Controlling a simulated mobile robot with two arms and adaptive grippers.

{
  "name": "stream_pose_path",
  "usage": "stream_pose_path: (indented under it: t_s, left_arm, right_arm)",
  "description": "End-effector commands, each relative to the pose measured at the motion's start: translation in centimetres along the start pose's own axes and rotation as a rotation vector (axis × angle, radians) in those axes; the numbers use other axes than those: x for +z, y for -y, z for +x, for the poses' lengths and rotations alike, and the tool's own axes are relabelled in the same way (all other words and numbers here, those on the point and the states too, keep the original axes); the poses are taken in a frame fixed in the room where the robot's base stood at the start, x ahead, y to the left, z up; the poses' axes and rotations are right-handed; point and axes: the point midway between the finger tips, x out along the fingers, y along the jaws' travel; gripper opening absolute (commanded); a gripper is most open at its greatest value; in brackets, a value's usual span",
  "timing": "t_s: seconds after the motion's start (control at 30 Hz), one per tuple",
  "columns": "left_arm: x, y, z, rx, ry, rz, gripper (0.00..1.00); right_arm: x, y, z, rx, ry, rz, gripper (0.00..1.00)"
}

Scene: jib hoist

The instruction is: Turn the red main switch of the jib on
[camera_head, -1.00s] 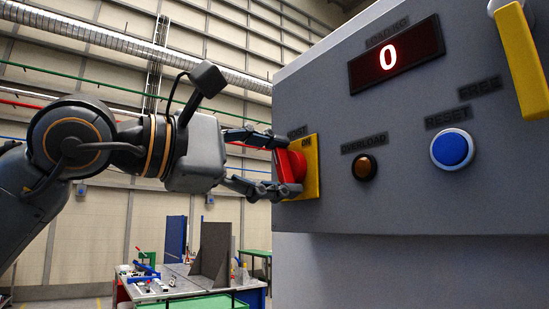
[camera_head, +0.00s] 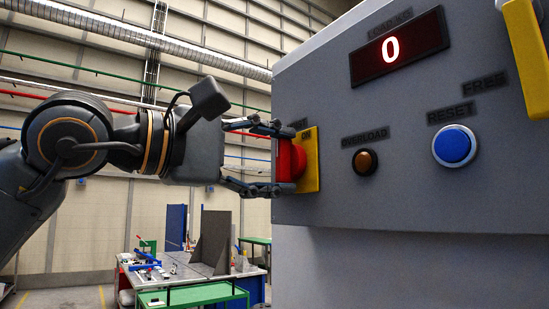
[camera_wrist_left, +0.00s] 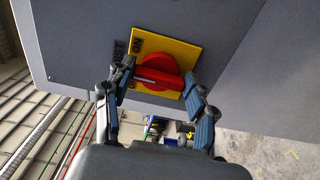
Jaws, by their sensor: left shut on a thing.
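The red main switch (camera_head: 289,160) is a rotary knob on a yellow plate (camera_head: 312,158) at the left of the grey control panel. My left gripper (camera_head: 281,160) comes in from the left and is shut on the knob, one finger above it and one below. In the left wrist view the red knob (camera_wrist_left: 158,72) sits between the two fingers (camera_wrist_left: 161,79). A pale mark on it points left. The word ON shows on the plate, above the knob in this view. My right gripper is not in view.
The panel (camera_head: 400,210) also bears a lit display (camera_head: 398,49) reading 0, an amber overload lamp (camera_head: 365,162), a blue reset button (camera_head: 454,147) and a yellow handle-like part (camera_head: 527,55). A workbench (camera_head: 185,270) stands far behind, below my arm.

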Motion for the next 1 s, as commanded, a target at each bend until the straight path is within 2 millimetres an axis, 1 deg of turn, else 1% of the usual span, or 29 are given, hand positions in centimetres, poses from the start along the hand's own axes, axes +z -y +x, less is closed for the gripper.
stream_pose_path:
  t_s: [0.17,0.2,0.27,0.3,0.57,0.67,0.77,0.87,1.0]
  left_arm:
    - [0.0,0.1,0.0,-0.001,0.0,0.004,0.25]
    - [0.0,0.1,0.0,-0.001,0.0,0.004,0.64]
    - [0.0,0.1,0.0,-0.001,0.0,0.003,0.77]
    - [0.0,0.1,0.0,-0.001,0.0,0.003,0.79]
    - [0.0,0.0,0.0,-0.001,0.0,0.001,0.79]
    - [0.0,0.0,-0.4,0.0,0.0,0.001,0.79]
    - [-0.1,0.0,-1.5,0.001,-0.001,0.001,0.79]
    - [-0.1,0.0,-3.4,0.001,-0.003,0.002,0.79]
    - [-0.1,0.0,-6.5,0.001,-0.004,0.002,0.79]
  right_arm:
    - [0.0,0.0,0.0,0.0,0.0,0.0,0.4]
    - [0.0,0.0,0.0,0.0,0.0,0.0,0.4]
    - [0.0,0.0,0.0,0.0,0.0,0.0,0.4]
    - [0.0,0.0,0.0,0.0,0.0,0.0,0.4]
    - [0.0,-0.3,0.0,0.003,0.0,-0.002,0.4]
    - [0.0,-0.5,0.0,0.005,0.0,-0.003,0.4]
    - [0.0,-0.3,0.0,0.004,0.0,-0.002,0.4]
    - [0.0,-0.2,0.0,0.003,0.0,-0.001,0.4]
    - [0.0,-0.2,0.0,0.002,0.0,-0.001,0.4]
